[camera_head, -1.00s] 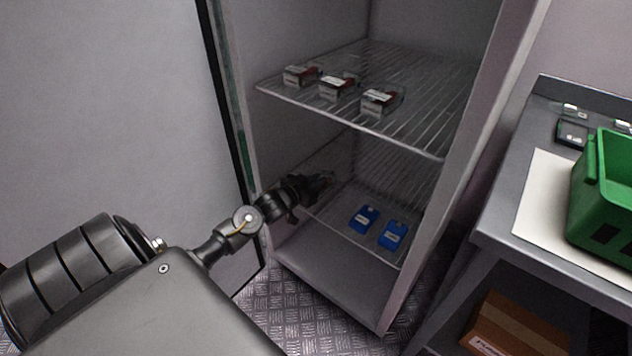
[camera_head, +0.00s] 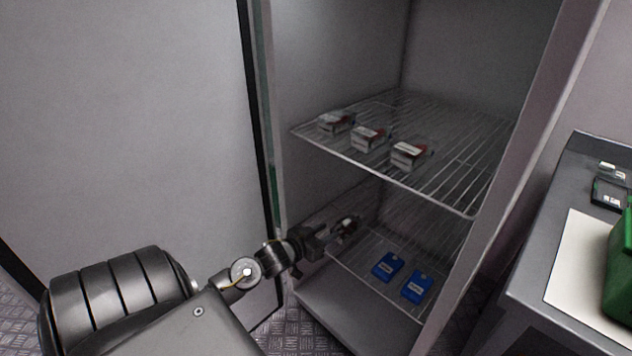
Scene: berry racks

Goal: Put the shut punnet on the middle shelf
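My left gripper (camera_head: 338,236) reaches into the open cabinet, just above the left part of the lower wire shelf (camera_head: 352,268) and below the upper wire shelf (camera_head: 455,190). A small, dark and pale shape shows at its fingertips, but I cannot tell whether it is a punnet in its grasp or the fingers themselves. The finger gap is too small and dark to read. Three small white-and-red boxes (camera_head: 368,138) stand in a row along the front of the upper shelf. No punnet shows clearly. My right gripper is out of view.
Two blue packs, one on the left (camera_head: 388,266) and one on the right (camera_head: 417,287), lie on the lower shelf, right of my gripper. A steel bench (camera_head: 545,240) with a white sheet (camera_head: 580,268) and a green crate (camera_head: 620,275) stands at right. The upper shelf's right side is bare.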

